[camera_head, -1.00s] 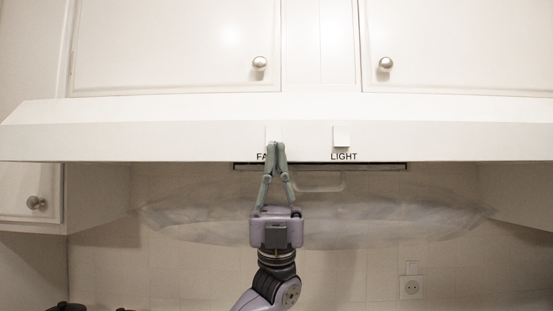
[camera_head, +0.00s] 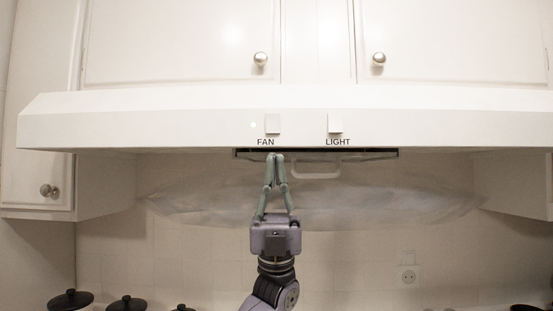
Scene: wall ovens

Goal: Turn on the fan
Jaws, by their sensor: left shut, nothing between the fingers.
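The white fan switch (camera_head: 273,124) sits on the front of the range hood (camera_head: 180,125), above the black word FAN. A small bright dot shows just left of it. My left gripper (camera_head: 275,156) points up with its fingertips together and nothing between them. In the picture its tips are just below the hood's front lower edge, under the switch and apart from it. The light switch (camera_head: 335,123) is to the right, above the word LIGHT. My right gripper is not in view.
White cabinets with round knobs (camera_head: 260,58) are above the hood. A side cabinet (camera_head: 40,185) hangs at left. Several dark-lidded pots (camera_head: 70,299) stand at the bottom left. A wall socket (camera_head: 408,276) is at the lower right.

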